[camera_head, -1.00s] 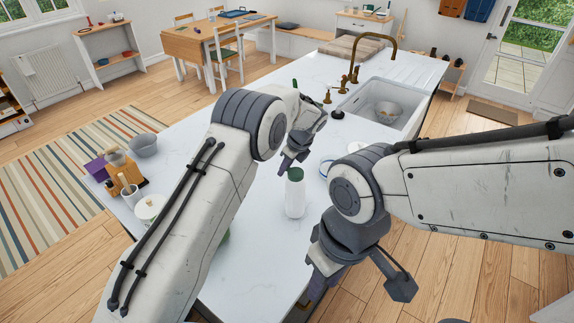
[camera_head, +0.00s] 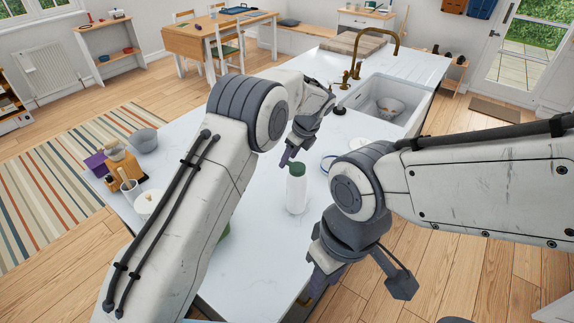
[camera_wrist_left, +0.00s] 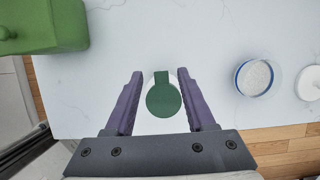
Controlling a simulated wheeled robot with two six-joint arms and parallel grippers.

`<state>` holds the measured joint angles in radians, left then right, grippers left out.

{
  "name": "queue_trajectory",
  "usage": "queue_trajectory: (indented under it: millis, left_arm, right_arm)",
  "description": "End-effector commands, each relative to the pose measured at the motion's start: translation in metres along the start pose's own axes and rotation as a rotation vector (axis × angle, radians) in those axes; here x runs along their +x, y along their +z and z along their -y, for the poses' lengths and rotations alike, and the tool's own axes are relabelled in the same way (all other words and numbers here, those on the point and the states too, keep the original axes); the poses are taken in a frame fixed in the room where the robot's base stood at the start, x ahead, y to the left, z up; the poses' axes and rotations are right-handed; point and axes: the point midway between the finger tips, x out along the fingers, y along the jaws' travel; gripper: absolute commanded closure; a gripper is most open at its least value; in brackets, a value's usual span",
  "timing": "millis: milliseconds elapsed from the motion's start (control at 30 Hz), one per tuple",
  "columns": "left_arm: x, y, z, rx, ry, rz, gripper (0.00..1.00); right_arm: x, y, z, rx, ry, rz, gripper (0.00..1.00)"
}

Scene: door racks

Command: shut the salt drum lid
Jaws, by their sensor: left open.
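The salt drum (camera_head: 297,196) is a tall white cylinder with a green top, standing upright on the white counter. In the left wrist view its round green lid (camera_wrist_left: 163,101) with a short tab lies between my fingers. I cannot tell how far the lid is raised. My left gripper (camera_head: 289,157) is open, just beyond the drum in the head view; it also shows in the left wrist view (camera_wrist_left: 162,92), one finger either side of the lid with gaps. My right gripper (camera_head: 316,288) hangs low at the counter's near right edge; its fingers are unclear.
A blue-rimmed dish (camera_wrist_left: 255,77) and a white round thing (camera_wrist_left: 310,83) lie right of the drum in the wrist view. A green box (camera_wrist_left: 45,25) is at its upper left. The sink (camera_head: 408,112) and brass tap (camera_head: 354,60) are farther back.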

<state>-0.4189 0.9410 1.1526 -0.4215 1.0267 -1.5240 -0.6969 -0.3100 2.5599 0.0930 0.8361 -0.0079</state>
Motion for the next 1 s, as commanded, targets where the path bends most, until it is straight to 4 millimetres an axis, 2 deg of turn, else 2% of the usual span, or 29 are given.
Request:
queue_trajectory:
  millis: [33,100,333,500,833,933,1000]
  left_arm:
    - [-0.008,-0.002,0.002,-0.001,-0.007,0.001,0.45]
    - [-0.023,-0.001,0.001,-0.001,-0.006,0.001,0.45]
    - [-0.060,-0.002,0.000,-0.001,-0.003,0.000,0.45]
    - [-0.070,-0.001,-0.001,0.000,0.000,-0.001,0.45]
    - [-0.072,-0.003,-0.003,-0.010,-0.001,-0.004,0.45]
    - [-0.079,-0.013,-0.013,-0.068,-0.007,-0.026,0.45]
    - [-0.088,-0.027,-0.027,-0.150,-0.013,-0.056,0.45]
  right_arm:
    - [0.009,0.001,-0.001,0.001,0.000,0.000,0.64]
    - [0.014,0.001,-0.001,0.002,0.000,0.000,0.64]
    - [0.024,0.001,-0.002,0.004,0.000,0.000,0.64]
    - [0.025,0.001,-0.002,0.005,0.000,0.000,0.64]
    - [0.026,0.001,-0.002,0.005,0.000,0.000,0.64]
    - [0.031,0.002,-0.002,0.005,0.000,0.000,0.64]
    - [0.037,0.002,-0.003,0.005,0.000,0.000,0.64]
